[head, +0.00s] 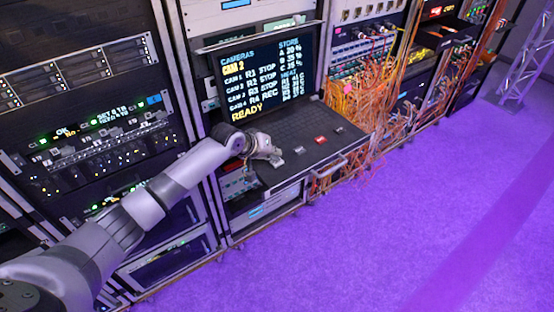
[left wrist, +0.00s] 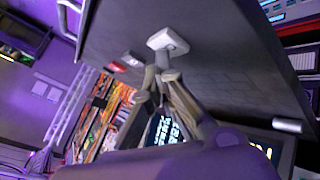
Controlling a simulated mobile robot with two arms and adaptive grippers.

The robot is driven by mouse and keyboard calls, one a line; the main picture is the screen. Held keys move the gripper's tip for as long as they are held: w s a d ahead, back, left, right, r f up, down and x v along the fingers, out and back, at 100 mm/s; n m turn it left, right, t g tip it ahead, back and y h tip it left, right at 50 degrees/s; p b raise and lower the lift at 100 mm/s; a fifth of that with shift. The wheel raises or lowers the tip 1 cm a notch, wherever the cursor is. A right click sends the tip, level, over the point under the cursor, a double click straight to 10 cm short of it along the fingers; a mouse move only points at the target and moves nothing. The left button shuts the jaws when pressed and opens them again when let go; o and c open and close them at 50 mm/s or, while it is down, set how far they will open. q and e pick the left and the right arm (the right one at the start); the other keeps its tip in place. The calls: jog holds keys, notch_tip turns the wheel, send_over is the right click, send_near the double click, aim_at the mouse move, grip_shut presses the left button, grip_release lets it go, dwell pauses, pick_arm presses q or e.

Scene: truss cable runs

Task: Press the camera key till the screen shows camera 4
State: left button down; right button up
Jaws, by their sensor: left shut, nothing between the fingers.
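The screen (head: 262,75) stands upright at the back of a pull-out drawer and shows a camera list. Its large yellow line appears to read CAM 2, with READY at the bottom. A pale key (head: 278,161) sits near the drawer's front left; it also shows in the left wrist view (left wrist: 168,41). I cannot read its label. My left gripper (head: 274,154) is shut and empty, its fingertips right by this key. In the left wrist view the fingertips (left wrist: 160,76) point at it; I cannot tell whether they touch. My right gripper is not in view.
Orange cables (head: 360,105) hang just right of the drawer. A rack (head: 95,110) stands left. The purple floor (head: 370,230) is clear.

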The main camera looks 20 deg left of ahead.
pick_arm(q)
jog(key=shift+r+p, duration=0.35)
jog(key=shift+r, duration=0.15)
notch_tip(320, 180, up, 3)
jog(key=p, duration=0.3)
jog(key=shift+r+p, duration=0.4)
jog(key=shift+r, duration=0.65)
dwell(2.1)
